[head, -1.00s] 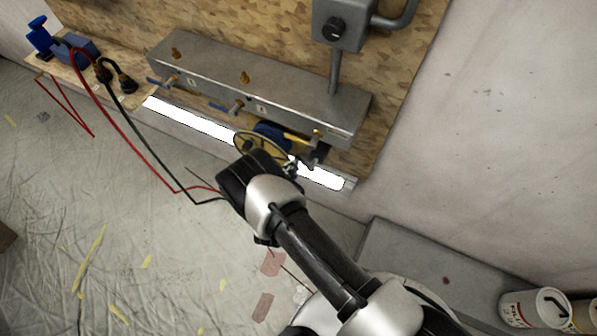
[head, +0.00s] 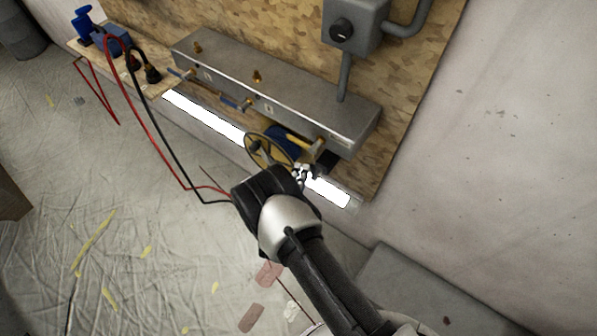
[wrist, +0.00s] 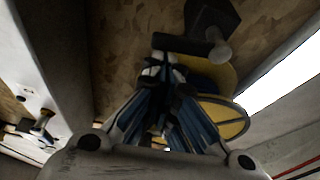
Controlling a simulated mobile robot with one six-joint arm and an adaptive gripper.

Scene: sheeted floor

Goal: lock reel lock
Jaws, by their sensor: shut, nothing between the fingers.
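The reel (head: 268,152), a yellow wheel with a blue drum, hangs under the right part of a long grey metal box. It also shows in the wrist view (wrist: 228,120), right of and behind the fingers. A dark block (head: 327,160) sits at its right side; in the wrist view a dark bar (wrist: 190,45) with a rounded knob is near my fingertips, apparently the reel lock. My gripper (head: 303,175) is shut and empty, just in front of the reel's right side. In the wrist view my gripper (wrist: 163,62) is close to the bar; I cannot tell whether they touch.
The grey metal box (head: 275,92) on a wood panel carries small brass and blue-handled valves. A bright light strip (head: 205,115) runs below it. Red and black cables (head: 150,130) hang at left. A grey step (head: 425,285) stands at lower right. Open floor lies left.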

